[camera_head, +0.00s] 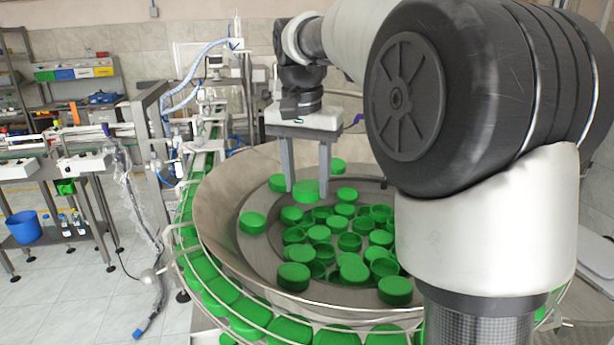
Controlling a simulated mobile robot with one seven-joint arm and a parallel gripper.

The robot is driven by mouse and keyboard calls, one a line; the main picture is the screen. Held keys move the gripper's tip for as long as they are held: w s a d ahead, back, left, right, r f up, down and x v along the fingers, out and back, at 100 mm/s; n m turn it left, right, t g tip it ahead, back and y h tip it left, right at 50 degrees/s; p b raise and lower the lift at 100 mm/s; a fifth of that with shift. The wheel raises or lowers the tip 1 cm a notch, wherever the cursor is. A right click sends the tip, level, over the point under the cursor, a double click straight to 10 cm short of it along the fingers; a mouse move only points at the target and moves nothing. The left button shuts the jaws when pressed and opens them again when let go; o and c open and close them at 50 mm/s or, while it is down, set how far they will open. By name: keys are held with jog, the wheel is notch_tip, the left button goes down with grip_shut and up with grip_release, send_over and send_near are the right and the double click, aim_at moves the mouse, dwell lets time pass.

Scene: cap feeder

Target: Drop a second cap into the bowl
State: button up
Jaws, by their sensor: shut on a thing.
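My gripper (307,188) points down over the far left part of the metal feeder bowl (222,213). Its two grey fingers are shut on a green cap (306,190), one finger on each side. I cannot tell whether this cap touches the bowl's surface or is just above it. Many loose green caps (321,233) lie in the middle of the bowl, some upside down. A single cap (252,222) sits on the bowl's left slope, and another (279,183) lies just left of the gripper. My arm hides the bowl's right side.
A railed track (262,321) filled with green caps curves around the bowl's left and front. A conveyor (207,143) runs away behind it. A metal frame (152,130) and a workbench stand at left, with a blue bucket (23,227) below. The tiled floor at left is mostly clear.

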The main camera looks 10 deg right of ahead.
aim_at(303, 192)
jog(key=o, duration=1.1)
notch_tip(303, 192, up, 17)
jog(key=s+a+p, duration=0.1)
jog(key=p, duration=0.1)
jog(key=shift+s+r, duration=0.15)
jog(key=shift+s, duration=0.2)
